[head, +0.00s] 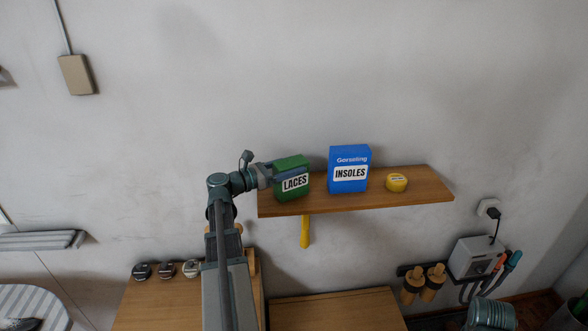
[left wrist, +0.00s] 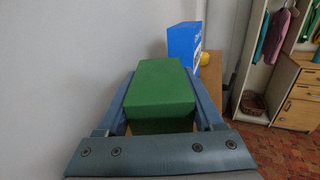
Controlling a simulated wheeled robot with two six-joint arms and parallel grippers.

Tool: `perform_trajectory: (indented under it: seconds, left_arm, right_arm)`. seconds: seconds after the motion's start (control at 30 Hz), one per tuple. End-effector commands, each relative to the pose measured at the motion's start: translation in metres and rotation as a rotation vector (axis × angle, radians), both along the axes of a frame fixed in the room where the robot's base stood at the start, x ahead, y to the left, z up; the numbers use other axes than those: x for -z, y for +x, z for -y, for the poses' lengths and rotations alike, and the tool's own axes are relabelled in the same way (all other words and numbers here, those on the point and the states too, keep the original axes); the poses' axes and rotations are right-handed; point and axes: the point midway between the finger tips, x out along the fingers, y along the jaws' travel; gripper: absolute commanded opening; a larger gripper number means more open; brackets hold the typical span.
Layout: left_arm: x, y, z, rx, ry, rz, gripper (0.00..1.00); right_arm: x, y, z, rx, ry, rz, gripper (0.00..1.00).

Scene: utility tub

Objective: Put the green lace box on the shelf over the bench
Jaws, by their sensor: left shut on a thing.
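The green lace box (head: 291,190), labelled LACES, stands upright at the left end of the wooden shelf (head: 420,186). My left gripper (head: 285,175) is shut on it, reaching in from the left. In the left wrist view the green lace box (left wrist: 160,92) sits between the two fingers of my left gripper (left wrist: 163,95). I cannot tell whether its bottom touches the shelf board or is just above it.
A blue INSOLES box (head: 349,170) stands right of the green box, with a small gap. A round yellow tin (head: 396,183) is further right on the shelf. A yellow bracket (head: 305,232) is under the shelf.

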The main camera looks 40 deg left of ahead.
Motion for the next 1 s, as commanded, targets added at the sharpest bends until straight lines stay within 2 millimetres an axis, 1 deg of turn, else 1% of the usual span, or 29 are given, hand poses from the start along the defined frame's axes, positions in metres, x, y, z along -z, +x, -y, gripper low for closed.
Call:
perform_trajectory:
  seconds: [0.17,0.2,0.33,0.37,0.6,0.73,0.87,1.0]
  left_arm:
    - [0.005,0.000,0.000,0.000,0.000,0.000,0.08]
    - [0.003,0.000,0.000,0.000,0.000,0.000,0.74]
    - [0.003,0.000,0.000,0.000,0.000,0.000,0.97]
    - [0.003,0.000,0.000,0.000,0.000,0.000,0.98]
    - [0.003,0.000,0.000,0.000,0.000,0.000,0.98]
    - [-0.003,-0.001,0.000,-0.001,0.000,0.000,0.98]
    - [0.000,-0.022,-0.007,-0.004,0.000,0.000,0.98]
    - [0.000,-0.051,-0.017,-0.006,0.000,0.000,0.98]
  right_arm:
    - [0.005,0.000,0.000,-0.001,0.000,0.000,0.86]
    - [0.003,0.000,0.000,-0.001,0.000,0.000,0.86]
    - [0.003,0.000,0.000,-0.001,0.000,0.000,0.86]
    - [0.003,0.000,0.000,-0.001,0.000,0.000,0.86]
    - [0.003,0.000,0.000,-0.001,0.000,0.000,0.86]
    - [-0.003,0.000,0.000,0.000,0.000,0.000,0.86]
    - [0.000,0.000,0.000,0.000,0.000,0.000,0.86]
    - [0.000,0.000,0.000,0.000,0.000,0.000,0.86]
